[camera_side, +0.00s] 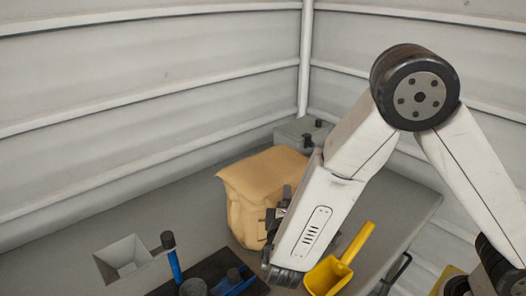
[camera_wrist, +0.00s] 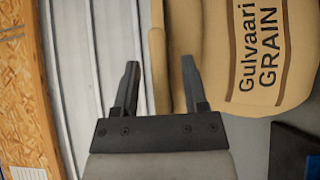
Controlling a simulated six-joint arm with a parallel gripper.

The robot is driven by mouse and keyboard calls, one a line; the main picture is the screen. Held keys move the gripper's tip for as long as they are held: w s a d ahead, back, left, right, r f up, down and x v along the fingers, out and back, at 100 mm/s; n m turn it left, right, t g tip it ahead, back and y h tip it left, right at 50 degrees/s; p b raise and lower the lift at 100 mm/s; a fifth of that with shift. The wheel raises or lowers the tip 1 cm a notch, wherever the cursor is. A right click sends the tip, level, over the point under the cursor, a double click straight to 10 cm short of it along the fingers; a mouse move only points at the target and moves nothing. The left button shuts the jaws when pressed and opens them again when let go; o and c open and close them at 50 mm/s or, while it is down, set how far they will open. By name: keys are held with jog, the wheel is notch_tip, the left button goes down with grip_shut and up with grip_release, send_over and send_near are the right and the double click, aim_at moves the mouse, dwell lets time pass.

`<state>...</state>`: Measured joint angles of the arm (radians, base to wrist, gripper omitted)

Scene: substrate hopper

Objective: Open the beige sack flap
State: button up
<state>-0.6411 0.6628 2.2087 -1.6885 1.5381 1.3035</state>
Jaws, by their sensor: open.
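The beige sack (camera_side: 241,205) stands upright on the grey bench in the side view, with its top flap (camera_side: 262,172) folded over. In the wrist view the sack (camera_wrist: 225,70) fills the right side, with "Gulvaari GRAIN" printed on a paler panel. My gripper (camera_wrist: 158,64) is open. A beige edge of the sack (camera_wrist: 160,45) shows beyond and between its two dark fingers, and I see nothing held. In the side view my wrist is at the sack's right side and partly hides it. Whether a finger touches the sack cannot be told.
A yellow scoop (camera_side: 330,276) lies right of my wrist. A grey hopper (camera_side: 124,258) and a blue-handled tool (camera_side: 174,264) are at front left. A grey box (camera_side: 302,132) stands behind the sack. Bare bench lies left of the sack.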

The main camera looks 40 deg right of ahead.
jog(key=shift+w+d, duration=0.25)
grip_shut()
dwell(1.4)
